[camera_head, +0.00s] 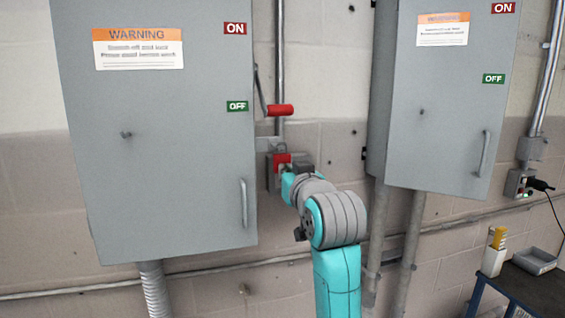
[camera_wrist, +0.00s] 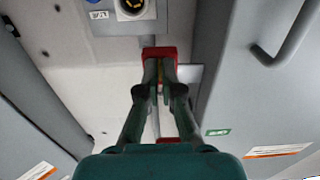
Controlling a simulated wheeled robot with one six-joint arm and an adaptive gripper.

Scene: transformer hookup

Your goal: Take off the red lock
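The red lock (camera_head: 281,159) hangs from a metal shackle beside the left cabinet, just below the red-handled lever (camera_head: 280,110). It also shows in the wrist view as a red block (camera_wrist: 158,52). My gripper (camera_head: 290,168) is right in front of the lock. In the wrist view its two fingertips (camera_wrist: 160,70) overlap the lock's face, with a narrow gap between them. A thin yellowish thing shows in that gap; I cannot tell what it is. Whether the fingers press on anything is not clear.
The left grey cabinet (camera_head: 160,180) stands close on the left, with a handle (camera_head: 244,203) jutting out. A second grey cabinet (camera_head: 430,130) is on the right. A round yellow-ringed socket (camera_wrist: 135,8) is near the lock. A dark table (camera_head: 535,290) with a grey tray (camera_head: 535,261) is low right.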

